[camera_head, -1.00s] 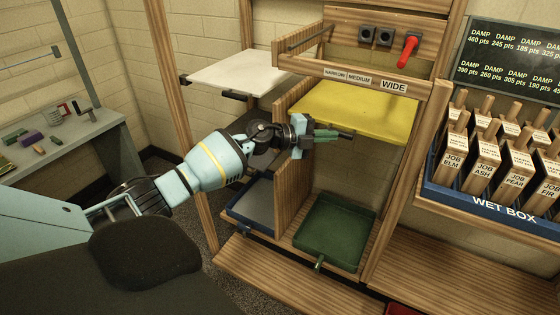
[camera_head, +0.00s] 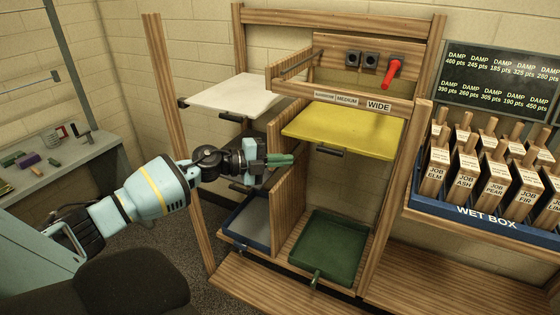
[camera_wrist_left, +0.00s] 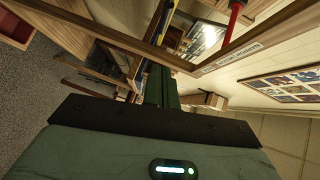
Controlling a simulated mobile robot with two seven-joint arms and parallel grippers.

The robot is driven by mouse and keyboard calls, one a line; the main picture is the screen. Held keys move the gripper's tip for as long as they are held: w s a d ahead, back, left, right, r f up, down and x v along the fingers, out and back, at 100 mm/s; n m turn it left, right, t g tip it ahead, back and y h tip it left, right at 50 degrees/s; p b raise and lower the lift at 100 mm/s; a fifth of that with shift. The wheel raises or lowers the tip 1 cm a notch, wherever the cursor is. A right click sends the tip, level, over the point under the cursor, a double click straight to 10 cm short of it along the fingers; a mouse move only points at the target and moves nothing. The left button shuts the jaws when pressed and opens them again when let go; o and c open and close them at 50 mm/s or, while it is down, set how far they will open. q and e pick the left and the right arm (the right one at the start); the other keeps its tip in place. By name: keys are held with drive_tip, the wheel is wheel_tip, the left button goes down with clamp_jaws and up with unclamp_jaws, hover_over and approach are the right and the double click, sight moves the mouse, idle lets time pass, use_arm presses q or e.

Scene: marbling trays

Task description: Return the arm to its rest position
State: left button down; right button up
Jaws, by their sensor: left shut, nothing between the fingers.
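My left gripper (camera_head: 281,160) is shut and empty in the head view. It is in front of the wooden rack, left of the yellow board (camera_head: 345,130) and below the white board (camera_head: 232,96). In the left wrist view its closed green fingers (camera_wrist_left: 161,86) point up the picture, with nothing between them. My left arm reaches in from the left edge of the head view. My right gripper is not in view.
A blue tray (camera_head: 232,238) and a green tray (camera_head: 345,284) sit low in the rack. A red lever (camera_head: 391,72) is above. The wet box (camera_head: 480,216) with several labelled brushes is at right. A grey side bench (camera_head: 75,165) is at left.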

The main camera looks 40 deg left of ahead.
use_arm(q)
drive_tip(key=shift+s+a, duration=0.25)
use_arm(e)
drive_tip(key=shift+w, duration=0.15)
